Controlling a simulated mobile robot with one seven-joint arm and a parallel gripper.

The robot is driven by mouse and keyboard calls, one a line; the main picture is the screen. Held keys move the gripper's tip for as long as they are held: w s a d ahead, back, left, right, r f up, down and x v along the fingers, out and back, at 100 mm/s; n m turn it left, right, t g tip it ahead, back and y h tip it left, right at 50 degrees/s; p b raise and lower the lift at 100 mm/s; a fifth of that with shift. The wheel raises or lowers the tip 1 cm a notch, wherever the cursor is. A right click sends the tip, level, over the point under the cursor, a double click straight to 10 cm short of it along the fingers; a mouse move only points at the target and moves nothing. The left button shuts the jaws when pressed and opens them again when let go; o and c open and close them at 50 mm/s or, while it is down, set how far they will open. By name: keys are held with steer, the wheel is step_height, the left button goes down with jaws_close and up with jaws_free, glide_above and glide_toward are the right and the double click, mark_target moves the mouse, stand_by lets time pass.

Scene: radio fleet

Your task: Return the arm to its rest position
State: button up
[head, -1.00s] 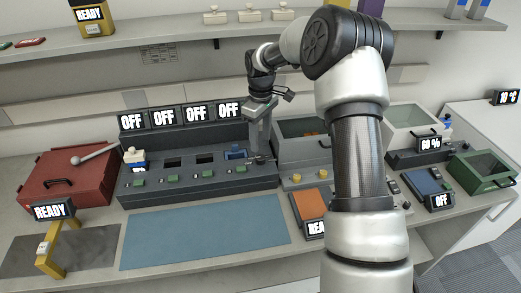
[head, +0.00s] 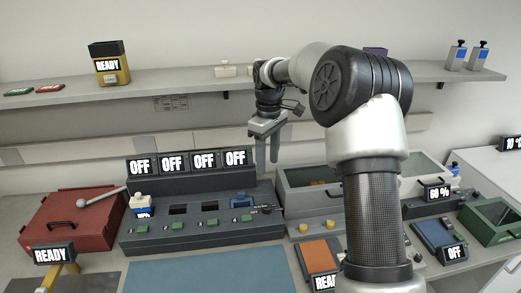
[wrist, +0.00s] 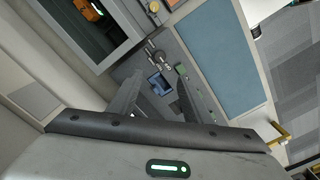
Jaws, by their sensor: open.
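My arm rises at the right of the head view, bends over at a black joint, and reaches left toward the shelf. My gripper (head: 266,141) hangs pointing down in front of the wall, above the right end of the grey charger bank (head: 205,228). Its fingers are apart with nothing between them. In the wrist view my gripper (wrist: 155,105) also shows open, with the blue radio (wrist: 160,84) in the bank below and beyond the fingers. The blue radio (head: 241,201) sits in the rightmost slot, apart from the fingers.
Four OFF displays stand behind the bank. A red box (head: 75,220) with a handle is at left, and a grey bin (head: 310,200) is right of the bank. A shelf (head: 190,92) runs above, holding a yellow READY unit (head: 108,66). The blue mat (head: 205,275) is clear.

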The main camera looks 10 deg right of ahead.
steer(key=s+r+m+t+h+p, duration=0.1)
steer(key=s+r+m+t+p, duration=0.2)
steer(key=s+r, duration=1.3)
steer(key=s+f+m+t, duration=0.1)
steer(key=s+m, duration=0.2)
steer(key=s, duration=0.6)
steer(key=s+f+m+t+y, duration=0.1)
steer(key=s+m, duration=0.2)
steer(key=s, duration=0.6)
steer(key=shift+t, duration=0.3)
steer(key=shift+d, duration=0.1)
